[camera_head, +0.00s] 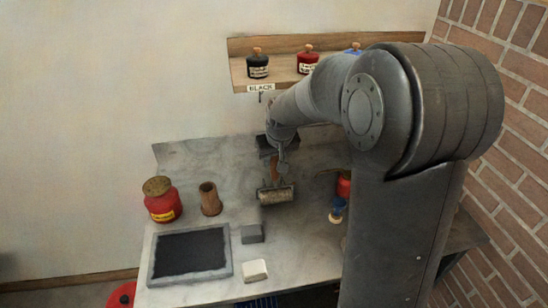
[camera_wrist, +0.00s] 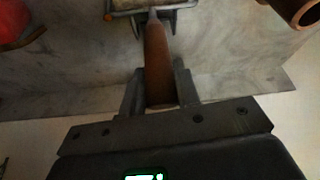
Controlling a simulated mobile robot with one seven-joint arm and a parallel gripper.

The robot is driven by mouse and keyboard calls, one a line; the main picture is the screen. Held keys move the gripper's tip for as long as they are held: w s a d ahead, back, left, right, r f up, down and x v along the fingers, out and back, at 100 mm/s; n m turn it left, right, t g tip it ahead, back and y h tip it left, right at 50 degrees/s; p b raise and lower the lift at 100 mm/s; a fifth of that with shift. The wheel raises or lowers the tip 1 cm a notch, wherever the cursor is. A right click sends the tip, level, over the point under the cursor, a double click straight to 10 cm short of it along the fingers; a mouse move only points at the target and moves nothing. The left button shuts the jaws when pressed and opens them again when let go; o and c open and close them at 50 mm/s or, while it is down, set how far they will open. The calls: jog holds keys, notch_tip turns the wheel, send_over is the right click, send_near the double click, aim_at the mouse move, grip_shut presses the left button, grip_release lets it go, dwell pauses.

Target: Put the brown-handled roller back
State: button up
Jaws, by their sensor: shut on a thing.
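The brown-handled roller (camera_head: 276,194) hangs from my gripper (camera_head: 281,162) over the back middle of the marble-like table, its roller end lowest. In the wrist view the brown handle (camera_wrist: 157,55) lies between the two fingers of my gripper (camera_wrist: 159,85), which are shut on it. The roller's metal frame and part of its cylinder show at the top edge there. A small hook (camera_head: 260,98) hangs under the wall shelf, below a label reading BLACK, with nothing seen on it. My arm hides the shelf's right part and anything below it.
The shelf (camera_head: 238,76) bears black, red and blue jars. On the table stand a red can (camera_head: 162,204), a brown cup (camera_head: 209,199), a framed black slab (camera_head: 190,252), a grey block (camera_head: 252,234), a white block (camera_head: 255,270) and a blue-and-tan item (camera_head: 337,209). A brick wall stands right.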

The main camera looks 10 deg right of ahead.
jog(key=o, duration=1.7)
jog(key=shift+r, duration=0.1)
jog(key=shift+r, duration=3.85)
